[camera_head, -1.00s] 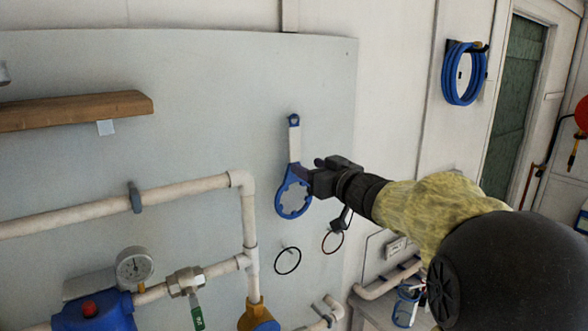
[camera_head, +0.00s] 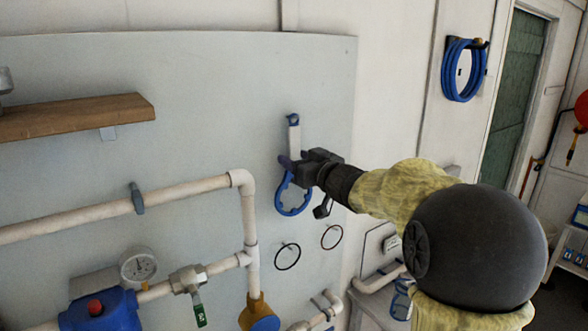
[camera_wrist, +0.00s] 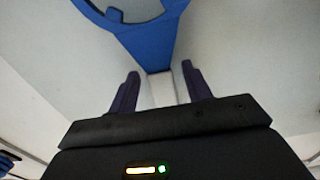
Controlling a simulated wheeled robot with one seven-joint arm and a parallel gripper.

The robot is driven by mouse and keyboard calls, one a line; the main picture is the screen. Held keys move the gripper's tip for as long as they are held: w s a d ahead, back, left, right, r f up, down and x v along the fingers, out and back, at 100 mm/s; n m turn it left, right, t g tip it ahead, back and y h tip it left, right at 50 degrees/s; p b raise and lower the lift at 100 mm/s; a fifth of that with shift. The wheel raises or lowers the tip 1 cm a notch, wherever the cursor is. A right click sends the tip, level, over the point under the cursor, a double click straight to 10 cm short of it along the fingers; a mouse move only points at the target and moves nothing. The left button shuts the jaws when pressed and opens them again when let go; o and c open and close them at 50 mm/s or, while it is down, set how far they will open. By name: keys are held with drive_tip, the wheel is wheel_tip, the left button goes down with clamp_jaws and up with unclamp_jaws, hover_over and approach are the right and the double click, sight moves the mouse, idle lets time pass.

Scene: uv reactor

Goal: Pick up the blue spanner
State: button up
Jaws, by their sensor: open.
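The blue spanner (camera_head: 292,199) hangs upright on the grey wall panel, with its ring head at the bottom and a white handle grip above. In the wrist view its blue head (camera_wrist: 145,32) is at the top and its white handle (camera_wrist: 161,90) runs down between my fingers. My gripper (camera_head: 288,161) is at the spanner's neck and lower handle, hiding part of it. In the wrist view my gripper (camera_wrist: 158,85) is open, with one dark finger on each side of the white handle and a gap visible on both sides.
White pipes (camera_head: 130,206) with a gauge (camera_head: 138,267) and valve (camera_head: 187,281) run at the lower left. A wooden shelf (camera_head: 75,116) is at the upper left. A blue hose coil (camera_head: 463,70) hangs at the right.

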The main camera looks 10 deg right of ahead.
drive_tip(key=shift+w, duration=0.1)
drive_tip(key=shift+c, duration=1.3)
drive_tip(key=shift+s+a, duration=0.1)
drive_tip(key=shift+s, duration=0.1)
drive_tip(key=c, duration=0.7)
drive_tip(key=shift+w, duration=0.15)
clamp_jaws()
drive_tip(key=shift+r, duration=0.1)
drive_tip(key=shift+r+b, duration=0.15)
drive_tip(key=shift+b, duration=0.3)
drive_tip(key=b+v, duration=0.3)
drive_tip(key=v, duration=1.5)
